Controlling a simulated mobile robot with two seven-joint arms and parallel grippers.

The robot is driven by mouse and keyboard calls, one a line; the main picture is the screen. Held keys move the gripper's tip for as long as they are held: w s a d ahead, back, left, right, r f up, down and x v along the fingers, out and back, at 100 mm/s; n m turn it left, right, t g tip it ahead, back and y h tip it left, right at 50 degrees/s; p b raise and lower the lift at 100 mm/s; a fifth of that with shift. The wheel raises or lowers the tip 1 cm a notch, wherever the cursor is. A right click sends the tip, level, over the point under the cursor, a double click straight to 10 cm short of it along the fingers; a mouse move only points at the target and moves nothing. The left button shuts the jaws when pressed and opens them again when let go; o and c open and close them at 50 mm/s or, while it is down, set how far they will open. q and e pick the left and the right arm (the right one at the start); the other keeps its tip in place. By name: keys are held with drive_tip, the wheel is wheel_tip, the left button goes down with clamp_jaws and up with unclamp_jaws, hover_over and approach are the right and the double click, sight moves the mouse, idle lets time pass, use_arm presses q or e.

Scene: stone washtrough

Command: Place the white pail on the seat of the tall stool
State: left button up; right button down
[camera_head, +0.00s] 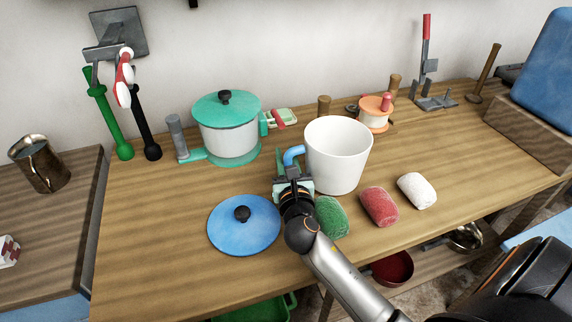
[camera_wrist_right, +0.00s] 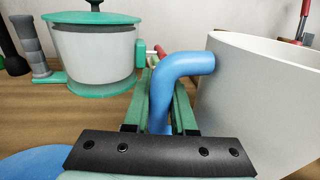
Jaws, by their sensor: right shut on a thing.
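The white pail (camera_head: 338,156) is upright over the middle of the wooden table, with a blue handle (camera_head: 293,154) on its left side. My right gripper (camera_head: 291,172) is at the pail's left and shut on the blue handle. In the right wrist view, the handle (camera_wrist_right: 165,88) passes between the two green fingers (camera_wrist_right: 160,105), and the pail's wall (camera_wrist_right: 255,100) is just right of them. I cannot tell whether the pail's base touches the table. I cannot make out a tall stool in these views. My left gripper is not in view.
A blue lid (camera_head: 228,232) lies left of my right gripper. A green-lidded pot (camera_head: 229,137) stands behind it. Green (camera_head: 331,218), red (camera_head: 379,207) and white (camera_head: 417,191) rolls lie in front of the pail. An orange spool (camera_head: 375,116) is behind it. Bare table lies at right (camera_head: 470,150).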

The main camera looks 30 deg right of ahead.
drive_tip(key=shift+f, duration=0.75)
drive_tip(key=c, duration=0.7)
unclamp_jaws()
drive_tip(key=shift+c, duration=0.2)
